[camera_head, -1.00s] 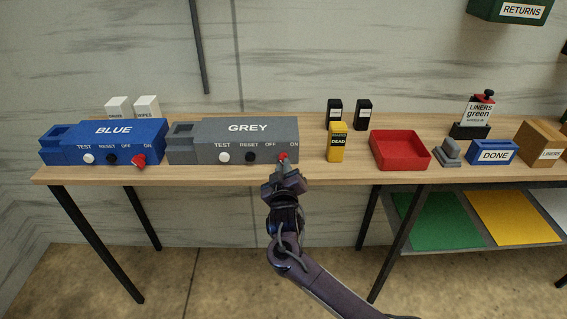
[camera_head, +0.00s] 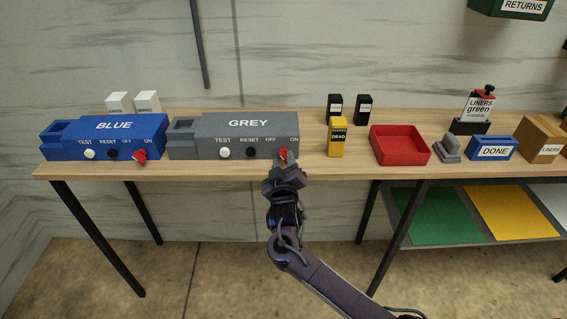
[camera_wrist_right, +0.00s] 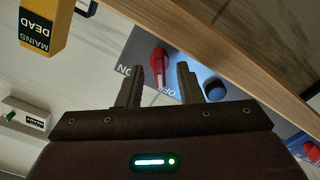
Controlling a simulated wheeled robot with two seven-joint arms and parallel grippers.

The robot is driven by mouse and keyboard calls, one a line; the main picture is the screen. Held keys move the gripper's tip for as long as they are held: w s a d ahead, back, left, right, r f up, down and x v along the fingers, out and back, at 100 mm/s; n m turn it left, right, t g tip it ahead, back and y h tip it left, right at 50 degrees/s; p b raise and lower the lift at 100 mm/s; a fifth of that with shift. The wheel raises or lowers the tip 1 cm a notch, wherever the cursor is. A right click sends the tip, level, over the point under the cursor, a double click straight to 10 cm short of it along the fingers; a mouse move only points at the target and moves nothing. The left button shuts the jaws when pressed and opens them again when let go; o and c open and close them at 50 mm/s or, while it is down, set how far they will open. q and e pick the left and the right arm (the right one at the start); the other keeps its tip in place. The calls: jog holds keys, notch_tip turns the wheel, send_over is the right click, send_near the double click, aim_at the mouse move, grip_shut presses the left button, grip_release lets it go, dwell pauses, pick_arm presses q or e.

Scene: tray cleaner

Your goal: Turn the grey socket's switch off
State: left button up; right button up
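The grey socket (camera_head: 190,150), labelled GREY, stands on the bench. It has a white TEST button (camera_head: 224,153), a black RESET button and a red OFF/ON switch (camera_head: 282,154) at its right end. My right gripper (camera_head: 285,164) is right in front of that switch. In the right wrist view, the two fingers are apart, and the red switch (camera_wrist_right: 157,58) shows between and beyond their tips. Gaps show beside it, and I cannot tell whether either finger touches it. The switch's exact setting is unclear. My left gripper is not in view.
The blue socket (camera_head: 60,150), with its own red switch (camera_head: 139,156), stands to the left. A yellow MAINS DEAD block (camera_head: 338,146) and a red tray (camera_head: 424,158) stand to the right. The bench's front edge lies close under the gripper.

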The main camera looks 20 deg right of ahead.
jog(key=shift+s, duration=0.1)
jog(key=b+v, duration=0.1)
jog(key=v, duration=0.6)
jog(key=shift+s, duration=0.3)
jog(key=shift+a, duration=0.15)
jog(key=s+d+f+n+g+y, duration=0.1)
jog(key=s+f+g, duration=0.1)
jog(key=f, duration=0.9)
jog(key=s+d+f+g+y, duration=0.1)
jog(key=s+d+f+g, duration=0.1)
jog(key=f, duration=0.9)
jog(key=s+d+f+g, duration=0.1)
jog(key=s+f+g, duration=0.1)
jog(key=s+f, duration=0.5)
jog(key=s+d+f+g, duration=0.15)
jog(key=s+f, duration=0.25)
jog(key=f, duration=0.5)
jog(key=s+f+m+g+y, duration=0.1)
jog(key=s+f+g, duration=0.2)
jog(key=s+f, duration=0.3)
jog(key=s+f+g+y, duration=0.1)
jog(key=s+f+g, duration=0.2)
jog(key=s, duration=1.4)
jog(key=s+f+m+g+y, duration=0.1)
jog(key=s+f+g, duration=0.2)
jog(key=s+f, duration=0.5)
jog(key=s, duration=0.4)
jog(key=shift+d+f+m, duration=0.3)
jog(key=shift+d, duration=0.05)
